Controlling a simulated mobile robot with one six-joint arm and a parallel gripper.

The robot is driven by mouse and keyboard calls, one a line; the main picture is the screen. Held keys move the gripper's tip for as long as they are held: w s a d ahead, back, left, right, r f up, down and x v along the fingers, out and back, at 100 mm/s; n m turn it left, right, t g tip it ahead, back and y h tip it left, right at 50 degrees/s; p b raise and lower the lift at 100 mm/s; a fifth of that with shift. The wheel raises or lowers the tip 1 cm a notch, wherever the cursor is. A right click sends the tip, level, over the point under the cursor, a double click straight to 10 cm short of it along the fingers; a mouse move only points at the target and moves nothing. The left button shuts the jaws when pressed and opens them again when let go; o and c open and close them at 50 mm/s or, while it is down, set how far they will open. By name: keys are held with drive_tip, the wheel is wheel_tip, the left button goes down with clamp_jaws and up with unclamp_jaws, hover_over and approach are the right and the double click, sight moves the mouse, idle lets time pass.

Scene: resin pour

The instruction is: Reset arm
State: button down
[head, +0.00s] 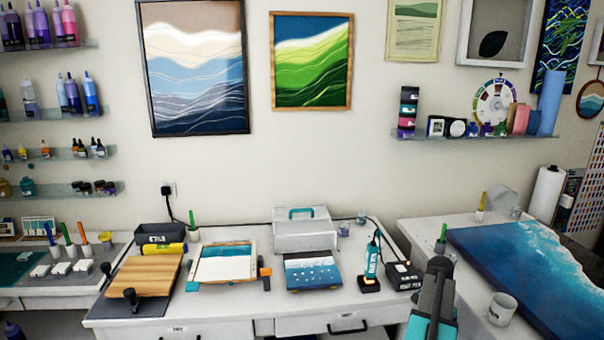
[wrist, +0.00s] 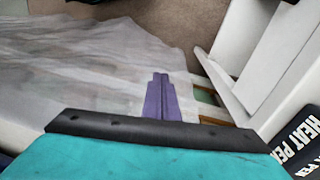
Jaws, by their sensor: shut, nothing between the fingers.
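My gripper (head: 439,264) shows at the lower right of the head view, dark grey and teal, raised in front of the gap between the middle bench (head: 115,308) and the right-hand table (head: 470,312). In the wrist view its purple fingers (wrist: 160,98) are pressed together with nothing between them. Below them is a wrinkled pale sheet (wrist: 80,60). The heat pen label (wrist: 298,140) shows at the right edge of the wrist view, close to my gripper's side.
On the middle bench are a wooden board (head: 145,274), a framed blue-and-white panel (head: 222,264), a grey case (head: 304,238), a wave panel (head: 313,273) and a heat pen unit (head: 402,276). A large ocean panel (head: 525,265) and a white cup (head: 502,309) are at right.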

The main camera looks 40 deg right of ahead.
drive_tip(key=w+a+f+n+g+b, duration=0.1)
drive_tip(key=w+a+f+n, duration=0.5)
drive_tip(key=a, duration=0.5)
drive_tip(key=w+a+f+n+y+b, duration=0.1)
drive_tip(key=w+a+f, duration=0.2)
drive_tip(key=a+f, duration=0.65)
drive_tip(key=w+a+f+n+g+b, duration=0.1)
drive_tip(key=w+a+f+n+b, duration=0.1)
drive_tip(key=w+a+f+n, duration=0.65)
drive_tip(key=s+a+f+n+b, duration=0.1)
drive_tip(key=s+a+f, duration=0.3)
drive_tip(key=a, duration=0.6)
drive_tip(key=s+a+f+n+g+b, duration=0.1)
drive_tip(key=s+a+f+n, duration=0.3)
drive_tip(key=s+a, duration=0.4)
drive_tip(key=s+a+f+n+g+h+b, duration=0.1)
drive_tip(key=s+a+f, duration=0.4)
drive_tip(key=a, duration=0.7)
drive_tip(key=shift+s+a+f+n, duration=0.3)
drive_tip(key=shift+s+f+n, duration=0.1)
drive_tip(key=shift+s+n, duration=0.25)
drive_tip(key=shift+d, duration=0.1)
